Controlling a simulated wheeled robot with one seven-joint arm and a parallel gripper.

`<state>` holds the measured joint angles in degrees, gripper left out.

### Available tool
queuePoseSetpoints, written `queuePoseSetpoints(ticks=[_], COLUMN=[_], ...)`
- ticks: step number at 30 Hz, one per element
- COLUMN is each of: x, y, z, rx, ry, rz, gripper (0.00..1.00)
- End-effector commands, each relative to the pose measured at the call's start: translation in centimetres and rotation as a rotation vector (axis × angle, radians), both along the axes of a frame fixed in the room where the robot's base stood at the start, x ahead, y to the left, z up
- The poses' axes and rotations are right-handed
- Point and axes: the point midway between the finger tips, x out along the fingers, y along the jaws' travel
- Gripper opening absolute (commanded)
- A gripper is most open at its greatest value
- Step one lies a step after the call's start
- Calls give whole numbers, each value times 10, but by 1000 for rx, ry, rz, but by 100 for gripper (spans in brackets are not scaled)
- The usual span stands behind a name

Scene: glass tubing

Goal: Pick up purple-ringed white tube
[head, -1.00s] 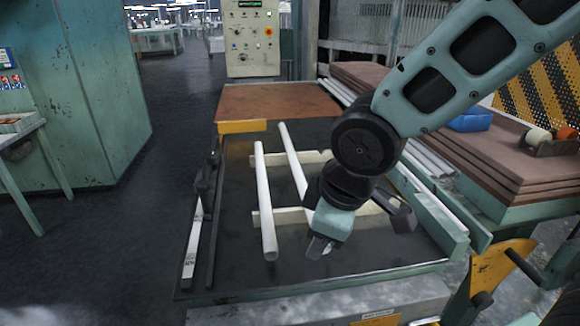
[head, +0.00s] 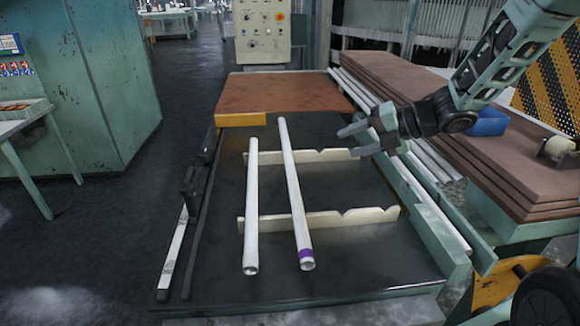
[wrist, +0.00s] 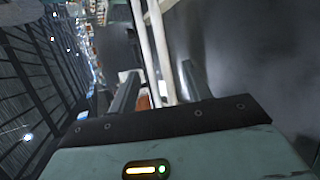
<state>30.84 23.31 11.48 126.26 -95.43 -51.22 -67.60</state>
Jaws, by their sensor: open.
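The purple-ringed white tube (head: 293,180) lies lengthwise across two notched pale rails on the dark table, with its purple ring at the near end. A plain white tube (head: 251,210) lies to its left on the same rails. My gripper (head: 352,141) is open and empty, to the right of the ringed tube's far half, with its fingers pointing left toward it and apart from it. In the wrist view my gripper (wrist: 159,72) shows spread fingers, with two white tubes beyond them. The purple ring is not visible there.
The near rail (head: 350,218) and far rail (head: 320,155) have empty notches right of the tubes. A dark clamp bar (head: 192,185) edges the left side. Stacked brown boards (head: 440,120) and more white tubes (head: 435,158) stand right. A control box (head: 262,32) stands behind.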

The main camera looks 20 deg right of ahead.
Motion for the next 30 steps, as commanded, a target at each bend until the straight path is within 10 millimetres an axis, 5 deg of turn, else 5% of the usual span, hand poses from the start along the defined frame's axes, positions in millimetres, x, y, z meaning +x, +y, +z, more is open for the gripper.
queuePoseSetpoints(ticks=[12,30], x=[44,79], y=[60,106], z=[-44,-78], rx=[4,2], ry=[6,4], rz=[2,0], gripper=[49,49])
